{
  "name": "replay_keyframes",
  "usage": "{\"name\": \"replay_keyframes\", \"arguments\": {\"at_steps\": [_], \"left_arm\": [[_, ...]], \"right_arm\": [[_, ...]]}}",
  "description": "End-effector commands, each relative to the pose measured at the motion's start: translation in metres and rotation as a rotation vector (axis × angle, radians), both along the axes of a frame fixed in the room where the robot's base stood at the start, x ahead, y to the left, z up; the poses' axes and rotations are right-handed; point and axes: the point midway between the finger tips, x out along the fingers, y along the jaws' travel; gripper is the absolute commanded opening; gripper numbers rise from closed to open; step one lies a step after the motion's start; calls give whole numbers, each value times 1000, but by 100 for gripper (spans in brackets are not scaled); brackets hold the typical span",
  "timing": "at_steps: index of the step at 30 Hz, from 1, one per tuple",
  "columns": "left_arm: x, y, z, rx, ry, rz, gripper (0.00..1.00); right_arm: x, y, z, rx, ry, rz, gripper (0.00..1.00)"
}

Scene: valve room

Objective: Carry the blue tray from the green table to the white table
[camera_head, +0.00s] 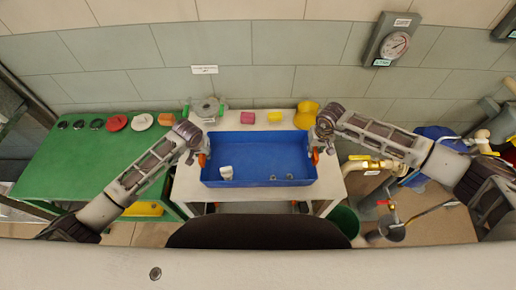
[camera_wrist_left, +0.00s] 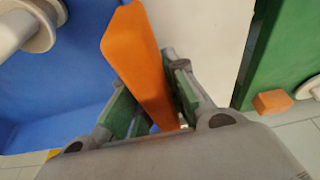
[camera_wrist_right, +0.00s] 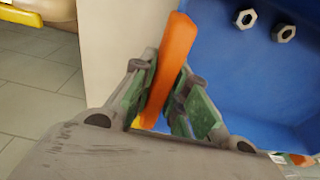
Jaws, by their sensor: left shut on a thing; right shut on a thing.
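The blue tray (camera_head: 250,150) is over the white table (camera_head: 250,194) in the head view and looks level. I cannot tell whether its bottom touches the tabletop. It carries a white fitting (camera_head: 226,172) and two metal nuts (camera_wrist_right: 264,25). My left gripper (camera_head: 203,158) is shut on the tray's left orange handle (camera_wrist_left: 142,60). My right gripper (camera_head: 315,156) is shut on its right orange handle (camera_wrist_right: 171,60). The green table (camera_head: 85,152) stands to the left, with no tray on it.
Along the back of the white table are a grey round fitting (camera_head: 207,107), pink block (camera_head: 247,117), yellow block (camera_head: 274,116) and yellow container (camera_head: 306,114). Several small parts line the green table's back. Pipes and valves (camera_head: 375,165) stand at right, near a green bucket (camera_head: 345,220).

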Motion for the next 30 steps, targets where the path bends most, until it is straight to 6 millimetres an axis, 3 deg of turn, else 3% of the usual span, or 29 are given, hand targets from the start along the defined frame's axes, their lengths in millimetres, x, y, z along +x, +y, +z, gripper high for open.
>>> {"name": "replay_keyframes", "arguments": {"at_steps": [13, 14, 18, 30], "left_arm": [[1, 0, -8, 0, -2, 0, 0], [0, 0, -9, 1, 0, 0, 18], [0, 0, -8, 1, 0, 0, 36], [0, 0, -7, 0, 0, 0, 37]], "right_arm": [[1, 0, -8, 0, -2, -1, 0], [0, 0, -9, -1, 0, -1, 18], [0, 0, -8, -1, 0, -1, 36], [0, 0, -8, 0, 0, 0, 37]]}}
